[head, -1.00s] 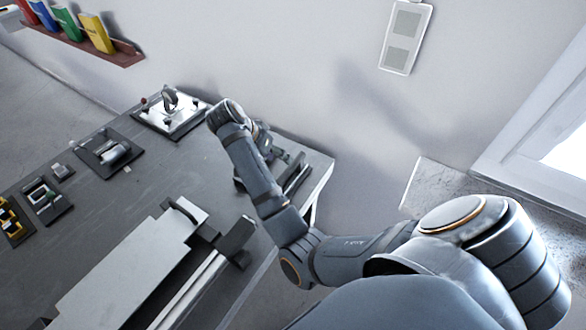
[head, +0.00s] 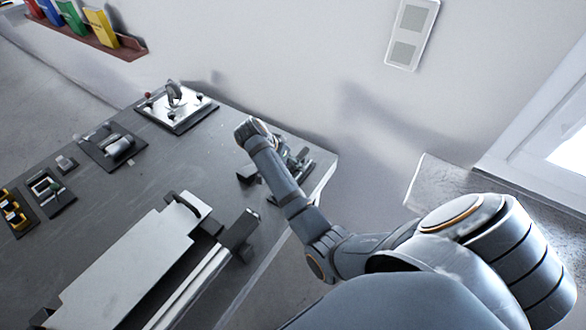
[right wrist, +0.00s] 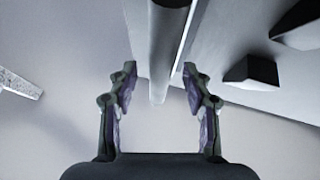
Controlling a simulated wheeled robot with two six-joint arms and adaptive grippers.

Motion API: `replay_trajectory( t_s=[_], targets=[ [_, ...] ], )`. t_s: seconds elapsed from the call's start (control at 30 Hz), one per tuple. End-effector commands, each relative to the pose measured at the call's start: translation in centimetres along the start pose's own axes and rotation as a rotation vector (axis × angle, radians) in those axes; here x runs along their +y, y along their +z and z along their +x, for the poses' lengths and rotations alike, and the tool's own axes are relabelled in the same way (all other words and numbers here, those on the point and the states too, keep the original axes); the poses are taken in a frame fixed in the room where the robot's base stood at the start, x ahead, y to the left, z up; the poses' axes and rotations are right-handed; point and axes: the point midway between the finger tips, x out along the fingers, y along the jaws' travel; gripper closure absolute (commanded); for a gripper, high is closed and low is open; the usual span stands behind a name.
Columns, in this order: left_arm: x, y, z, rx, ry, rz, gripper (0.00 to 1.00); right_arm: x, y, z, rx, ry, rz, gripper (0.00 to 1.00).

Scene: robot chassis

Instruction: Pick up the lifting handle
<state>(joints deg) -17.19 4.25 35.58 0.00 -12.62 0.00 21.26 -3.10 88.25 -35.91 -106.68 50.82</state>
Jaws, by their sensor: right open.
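My right gripper (head: 298,158) is over the right end of the bench, partly hidden by its own wrist and forearm. In the right wrist view its two fingers (right wrist: 160,76) are apart, with nothing gripped. A dark round bar (right wrist: 168,35), which may be the lifting handle, runs down from the top of that view and ends between the fingertips in the picture. I cannot tell its depth, and no contact shows. In the head view a dark fixture (head: 322,170) lies beside the gripper; I cannot make out the handle there. My left gripper is not in view.
The grey bench (head: 165,180) carries a long metal assembly (head: 130,265) at the front and several small fixtures along its left and back. Two black blocks (right wrist: 250,73) show right of the bar in the wrist view. A wall stands behind the bench.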

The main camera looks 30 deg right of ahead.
Motion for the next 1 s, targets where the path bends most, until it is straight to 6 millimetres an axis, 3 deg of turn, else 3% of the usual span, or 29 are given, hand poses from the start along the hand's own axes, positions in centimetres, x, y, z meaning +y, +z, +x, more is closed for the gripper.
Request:
replay_trajectory(
  t_s=[0.7, 1.0],
  targets=[
    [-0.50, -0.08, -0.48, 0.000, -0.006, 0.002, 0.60, -0.14, 0.22, 0.39, 0.000, -0.001, -0.001, 0.51],
    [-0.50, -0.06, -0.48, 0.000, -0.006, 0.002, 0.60, -0.13, 0.21, 0.38, 0.000, -0.001, 0.000, 0.90]
  ],
)
